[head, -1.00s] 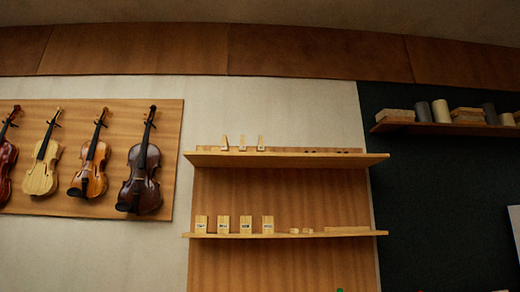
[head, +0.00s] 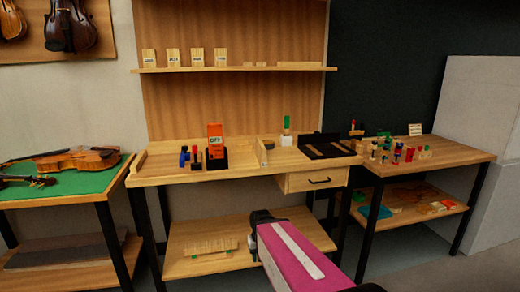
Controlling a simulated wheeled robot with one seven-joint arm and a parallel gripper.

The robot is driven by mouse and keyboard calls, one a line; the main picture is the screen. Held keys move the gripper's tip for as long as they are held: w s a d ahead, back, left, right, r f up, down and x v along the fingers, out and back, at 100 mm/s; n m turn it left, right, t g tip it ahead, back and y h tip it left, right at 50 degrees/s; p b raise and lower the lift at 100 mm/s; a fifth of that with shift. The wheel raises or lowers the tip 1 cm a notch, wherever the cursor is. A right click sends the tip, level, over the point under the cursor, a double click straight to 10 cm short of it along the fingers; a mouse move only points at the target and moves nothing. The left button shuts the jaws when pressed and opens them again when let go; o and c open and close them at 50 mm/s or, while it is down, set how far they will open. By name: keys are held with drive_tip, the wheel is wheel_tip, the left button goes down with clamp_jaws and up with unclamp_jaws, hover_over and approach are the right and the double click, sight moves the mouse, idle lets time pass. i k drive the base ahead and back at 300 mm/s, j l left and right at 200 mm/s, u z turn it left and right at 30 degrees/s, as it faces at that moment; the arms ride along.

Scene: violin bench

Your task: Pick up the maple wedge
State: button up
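I cannot make out for certain which thing is the maple wedge. Several pale wooden blocks with small labels, such as the leftmost block (head: 149,57), stand upright in a row on the wall shelf (head: 240,69). Their labels are too small to read. Small pale pieces (head: 254,64) and a flat strip (head: 306,64) lie on the same shelf to their right. A pink link of my arm shows at the bottom middle. My gripper's fingers do not show in this view.
The workbench (head: 210,176) holds small coloured tools, an orange box (head: 216,136) and a black tray (head: 328,147). A drawer (head: 314,180) is shut beneath it. Left is a green-topped table (head: 75,184) with violins; right is a side table (head: 445,152) crowded with small coloured pieces.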

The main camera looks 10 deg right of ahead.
sight(260, 151)
drive_tip(key=j+z, duration=0.1)
drive_tip(key=z, duration=0.3)
drive_tip(key=k+j+z, duration=0.1)
drive_tip(key=z, duration=0.3)
drive_tip(key=j+z, duration=0.1)
drive_tip(key=z, duration=0.3)
drive_tip(key=k+z, duration=0.15)
drive_tip(key=z, duration=0.25)
drive_tip(key=k+j, duration=0.15)
drive_tip(key=k, duration=0.2)
drive_tip(key=z, duration=0.05)
